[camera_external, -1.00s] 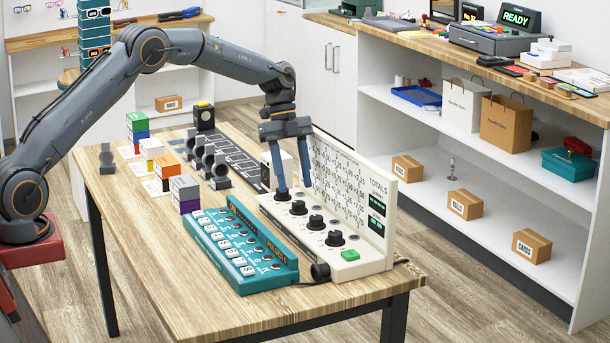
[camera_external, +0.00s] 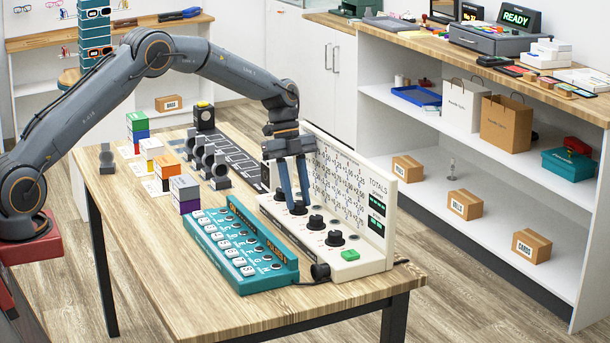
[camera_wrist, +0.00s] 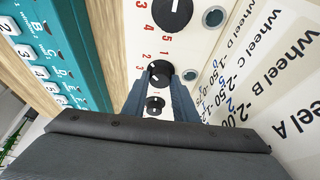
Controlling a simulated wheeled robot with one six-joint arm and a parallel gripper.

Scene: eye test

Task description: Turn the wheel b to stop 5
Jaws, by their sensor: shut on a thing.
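The white wheel panel (camera_external: 352,264) lies on the table with a row of black knobs and an upright printed board (camera_external: 345,190) behind them. My gripper (camera_external: 296,207) points down onto the second knob from the far end, wheel b (camera_external: 299,210). In the wrist view my gripper (camera_wrist: 158,78) has its fingertips on both sides of wheel b (camera_wrist: 160,69), shut on it. Printed digits, among them a 5, show around it. Its pointer is too small to read against a stop. The first knob (camera_wrist: 155,104) shows between my fingers.
A teal keyed box (camera_external: 240,255) lies alongside the panel on the left. The third knob (camera_external: 316,222), the fourth knob (camera_external: 335,239) and a green button (camera_external: 350,255) are toward the front. Small coloured boxes (camera_external: 185,190) and grey stands (camera_external: 215,165) stand further left.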

